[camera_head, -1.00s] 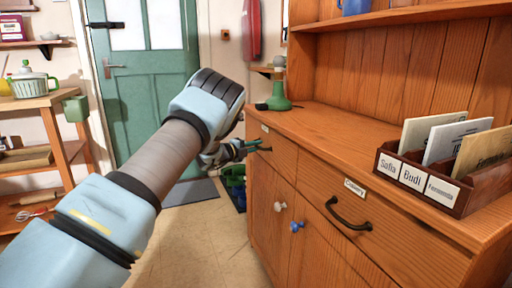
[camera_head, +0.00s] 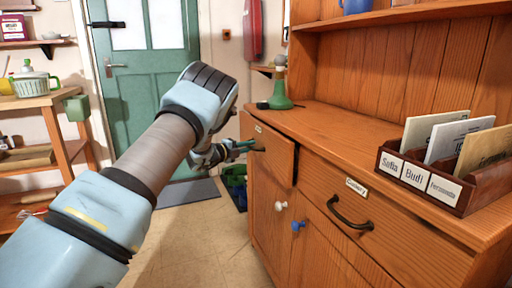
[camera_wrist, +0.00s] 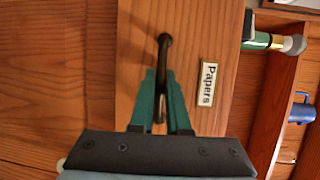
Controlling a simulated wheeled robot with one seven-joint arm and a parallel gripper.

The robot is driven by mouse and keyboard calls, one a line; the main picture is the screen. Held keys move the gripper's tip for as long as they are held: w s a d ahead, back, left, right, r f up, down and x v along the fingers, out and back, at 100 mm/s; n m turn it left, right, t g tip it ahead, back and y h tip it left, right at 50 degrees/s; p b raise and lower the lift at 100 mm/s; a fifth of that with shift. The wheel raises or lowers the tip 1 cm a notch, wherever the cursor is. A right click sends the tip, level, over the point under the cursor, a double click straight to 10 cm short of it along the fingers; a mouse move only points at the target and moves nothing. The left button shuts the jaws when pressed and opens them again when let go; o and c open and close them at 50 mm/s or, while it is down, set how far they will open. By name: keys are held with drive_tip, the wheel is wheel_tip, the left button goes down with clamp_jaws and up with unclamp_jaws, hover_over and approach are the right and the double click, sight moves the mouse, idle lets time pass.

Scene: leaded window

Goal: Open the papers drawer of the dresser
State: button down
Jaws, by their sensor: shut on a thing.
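The wooden dresser (camera_head: 330,240) fills the right of the head view. Its papers drawer (camera_head: 268,148) is at the far left of the drawer row and stands out past the dresser front, partly open. In the wrist view the drawer front (camera_wrist: 222,120) carries a label reading "Papers" (camera_wrist: 208,84). My gripper (camera_head: 255,147) is at this drawer's dark handle (camera_wrist: 163,45). In the wrist view its green fingers (camera_wrist: 162,85) are shut on the handle, one on each side. The drawer's inside is hidden from both views.
A second labelled drawer with a dark handle (camera_head: 350,213) is closed to the right. Below are doors with a white knob (camera_head: 281,206) and a blue knob (camera_head: 298,226). A card rack (camera_head: 425,180) and a green-based object (camera_head: 280,92) stand on top. Floor (camera_head: 205,240) before the dresser is clear.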

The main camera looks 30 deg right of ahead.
drive_tip(key=w+a+b, duration=0.2)
drive_tip(key=a, duration=1.5)
drive_tip(key=shift+a, duration=0.15)
drive_tip(key=c, duration=0.9)
unclamp_jaws()
drive_tip(key=v, duration=1)
drive_tip(key=shift+a, duration=0.35)
drive_tip(key=shift+r, duration=0.1)
